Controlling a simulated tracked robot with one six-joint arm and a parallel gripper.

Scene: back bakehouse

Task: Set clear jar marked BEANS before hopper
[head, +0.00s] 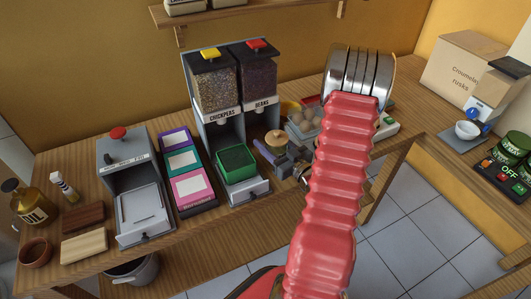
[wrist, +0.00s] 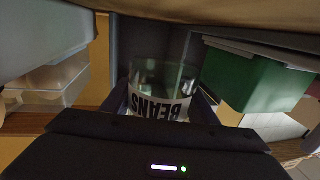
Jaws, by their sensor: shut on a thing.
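The clear jar (wrist: 162,76) with a white label marked BEANS is between the fingers of my gripper (wrist: 160,102) in the wrist view. The gripper is shut on it. The label reads upside down in this view. The hopper (head: 256,75) marked BEANS, dark-filled with a red knob, is the right one of a pair. In the head view my gripper (head: 285,160) is low at the front right of the hopper stand, mostly behind my arm. A round tan top (head: 276,141) shows there; I cannot tell whether it belongs to the jar. Whether the jar touches the counter is unclear.
A green container (head: 236,164) stands below the CHICKPEAS hopper (head: 214,82); it is close beside the jar in the wrist view (wrist: 257,80). A clear box with eggs (head: 304,122) is on the other side. A coloured panel (head: 186,168) stands left of the hoppers.

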